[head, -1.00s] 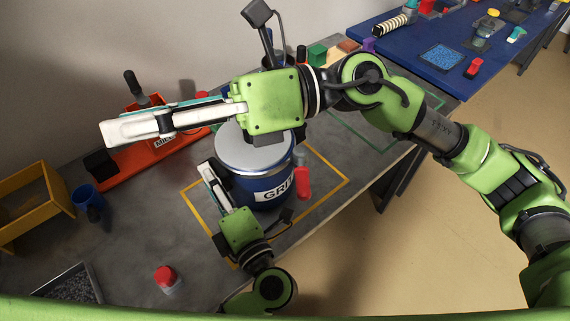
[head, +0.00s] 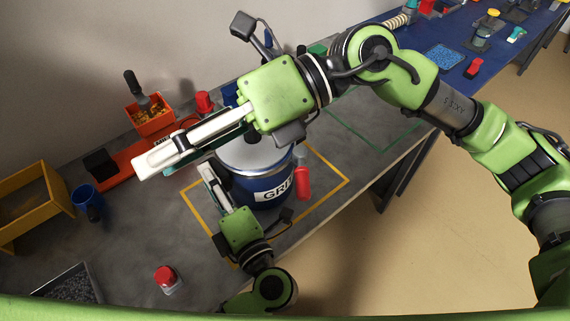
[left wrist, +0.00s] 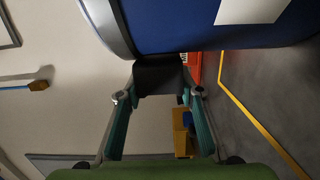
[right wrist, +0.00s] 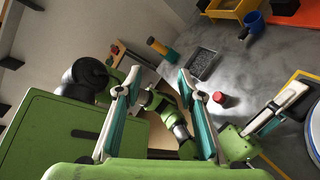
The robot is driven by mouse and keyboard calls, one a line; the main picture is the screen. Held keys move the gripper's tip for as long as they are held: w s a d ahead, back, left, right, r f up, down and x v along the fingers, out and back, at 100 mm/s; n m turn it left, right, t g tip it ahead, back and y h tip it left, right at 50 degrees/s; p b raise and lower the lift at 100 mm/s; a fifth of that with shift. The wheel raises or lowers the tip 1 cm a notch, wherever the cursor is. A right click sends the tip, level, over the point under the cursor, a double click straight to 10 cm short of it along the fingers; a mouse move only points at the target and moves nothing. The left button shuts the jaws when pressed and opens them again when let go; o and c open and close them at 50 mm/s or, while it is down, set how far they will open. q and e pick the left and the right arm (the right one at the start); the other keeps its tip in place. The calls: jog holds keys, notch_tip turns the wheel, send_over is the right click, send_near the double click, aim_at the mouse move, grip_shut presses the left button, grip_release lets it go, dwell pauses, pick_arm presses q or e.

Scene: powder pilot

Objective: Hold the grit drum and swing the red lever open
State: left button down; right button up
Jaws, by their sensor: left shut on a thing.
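The blue grit drum (head: 270,187) with a grey lid (head: 245,157) stands upright inside a yellow outline on the bench. The red lever (head: 303,184) hangs down on the drum's right side. My left gripper (head: 208,173) is at the drum's left side, shut on a dark handle (left wrist: 160,76) that sticks out beside the drum wall. My right gripper (head: 152,168) is above and left of the drum, its arm reaching across over it. Its fingers are apart and empty in the right wrist view (right wrist: 158,84). My right arm and palm hide the drum's back edge.
An orange-red stand (head: 120,165) and an orange bin (head: 153,118) are behind on the left. A blue cup (head: 86,196), a yellow bin (head: 30,200), a tray of grit (head: 68,285) and a red-capped jar (head: 166,277) are left.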

jog(key=w+d+f+m+t+h, duration=0.1)
jog(key=w+d+f+m+h, duration=0.1)
jog(key=d+f+h, duration=0.2)
jog(key=m+t+h, duration=0.5)
jog(key=m+h, duration=0.2)
jog(key=m, duration=0.2)
send_near(305, 180)
jog(key=x, duration=0.9)
jog(key=shift+f, duration=0.15)
grip_shut()
